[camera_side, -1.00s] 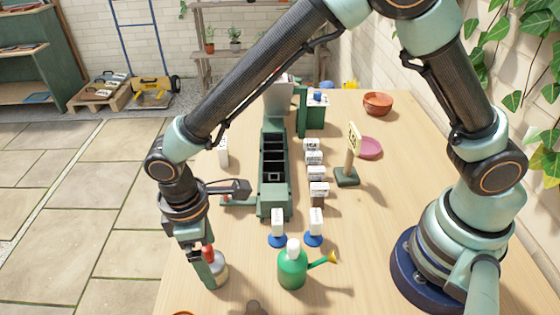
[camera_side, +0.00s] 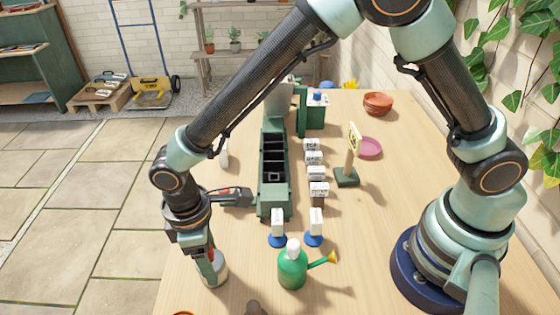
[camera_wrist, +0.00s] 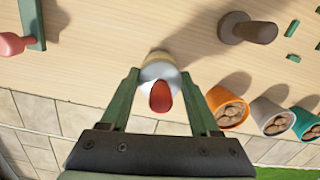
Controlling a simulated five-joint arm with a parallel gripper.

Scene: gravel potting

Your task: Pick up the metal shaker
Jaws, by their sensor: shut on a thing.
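The metal shaker (camera_side: 219,271) is a small silvery cylinder near the left edge of the table, partly hidden by my gripper in the side view. In the wrist view the shaker (camera_wrist: 158,66) shows its round silver body and a red rounded part. My gripper (camera_side: 208,264) is down over it, with its green fingers on either side. In the wrist view my gripper (camera_wrist: 159,82) is shut on the shaker. The shaker looks upright at table level; I cannot tell whether its base touches the table.
The wrist view shows pots with brown lumps, including an orange one (camera_wrist: 228,108), and a brown knobbed tool (camera_wrist: 247,29). The table's left edge is close.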

